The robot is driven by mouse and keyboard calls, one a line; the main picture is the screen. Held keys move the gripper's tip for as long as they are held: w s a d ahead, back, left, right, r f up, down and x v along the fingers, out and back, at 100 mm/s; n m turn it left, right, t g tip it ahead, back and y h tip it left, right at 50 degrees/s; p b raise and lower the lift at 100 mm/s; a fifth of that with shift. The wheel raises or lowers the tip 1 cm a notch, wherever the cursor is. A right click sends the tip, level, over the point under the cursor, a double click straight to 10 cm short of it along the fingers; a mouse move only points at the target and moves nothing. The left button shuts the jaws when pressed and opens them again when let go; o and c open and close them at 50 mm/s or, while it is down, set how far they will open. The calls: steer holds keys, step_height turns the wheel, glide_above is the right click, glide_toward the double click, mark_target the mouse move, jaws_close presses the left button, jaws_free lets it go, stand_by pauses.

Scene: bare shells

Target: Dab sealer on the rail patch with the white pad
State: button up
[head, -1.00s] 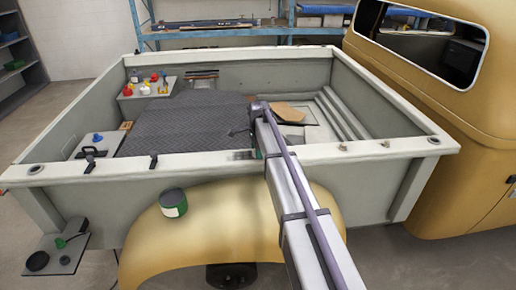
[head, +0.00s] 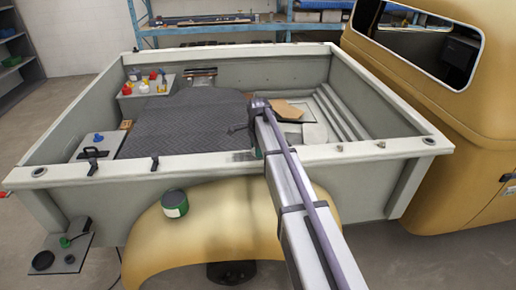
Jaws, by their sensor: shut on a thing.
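The rail patch (head: 243,156) is a dark speckled area on the pale near rail of the truck bed, just left of my arm. My gripper (head: 254,135) is small and mostly hidden at the far end of my arm, above the inner side of this rail. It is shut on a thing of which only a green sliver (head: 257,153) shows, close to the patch. The white pad's face is hidden, and I cannot tell whether it touches the rail. A dark green can with a pale label (head: 175,204) stands on the yellow fender.
A grey tray (head: 62,255) with a black round thing hangs low at left. A shelf with coloured bottles (head: 147,85) is inside the bed. Brown cardboard (head: 287,109) lies beyond my arm. The yellow cab stands right.

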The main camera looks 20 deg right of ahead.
steer(key=shift+r+p, duration=0.45)
steer(key=shift+r, duration=0.5)
step_height(320, 180, up, 3)
steer(key=p, duration=0.3)
steer(key=shift+r, duration=0.15)
steer(key=shift+f, duration=0.25)
